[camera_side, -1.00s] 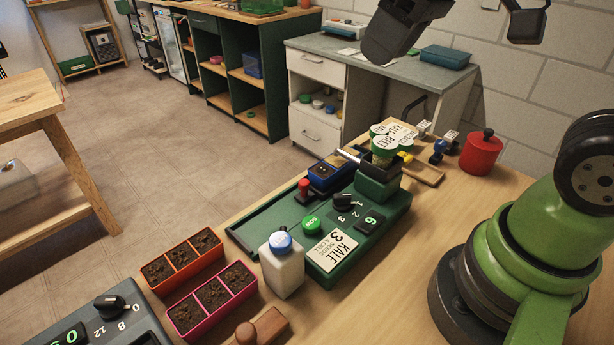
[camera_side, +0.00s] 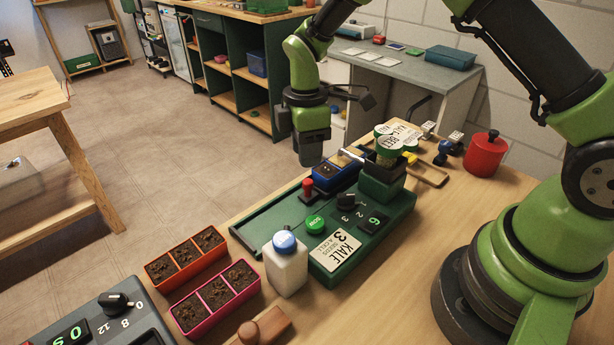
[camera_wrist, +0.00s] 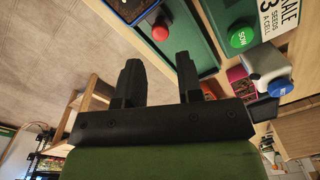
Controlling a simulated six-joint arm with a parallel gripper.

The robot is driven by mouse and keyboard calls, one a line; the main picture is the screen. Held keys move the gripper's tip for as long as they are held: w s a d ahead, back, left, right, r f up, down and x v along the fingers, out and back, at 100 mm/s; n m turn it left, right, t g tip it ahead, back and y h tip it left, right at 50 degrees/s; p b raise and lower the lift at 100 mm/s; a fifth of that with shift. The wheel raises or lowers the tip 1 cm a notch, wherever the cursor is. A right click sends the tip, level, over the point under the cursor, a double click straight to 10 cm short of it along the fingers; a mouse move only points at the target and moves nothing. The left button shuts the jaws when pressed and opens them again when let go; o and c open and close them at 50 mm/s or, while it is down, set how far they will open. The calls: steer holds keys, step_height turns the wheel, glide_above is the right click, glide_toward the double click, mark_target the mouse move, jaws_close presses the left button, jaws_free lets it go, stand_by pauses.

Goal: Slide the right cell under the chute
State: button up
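The blue cell tray (camera_side: 337,171) sits in the track of the green seeder (camera_side: 345,222), with its right end against the chute block. Dark cells show in its top; the right one is partly hidden by the chute. A red knob (camera_side: 308,187) stands at the tray's left end. The chute (camera_side: 386,163) is dark, above a green block, with seed jars behind it. My gripper (camera_side: 311,160) hangs above and left of the tray. In the wrist view my gripper (camera_wrist: 157,62) has its fingers apart and empty, with the red knob (camera_wrist: 160,28) beyond the tips.
The green SOW button (camera_side: 314,224), dial and KALE label (camera_side: 334,250) are at the seeder's front. A white bottle with a blue cap (camera_side: 286,263) stands beside it. Orange (camera_side: 187,255) and pink (camera_side: 217,298) soil trays are at left. A red pot (camera_side: 486,153) stands behind right.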

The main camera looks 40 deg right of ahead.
mark_target(307, 181)
step_height(307, 181, down, 6)
steer(key=shift+s+a+f, duration=0.1)
steer(key=shift+f, duration=0.15)
steer(key=shift+c, duration=0.5)
jaws_close()
steer(key=shift+d, duration=2.3)
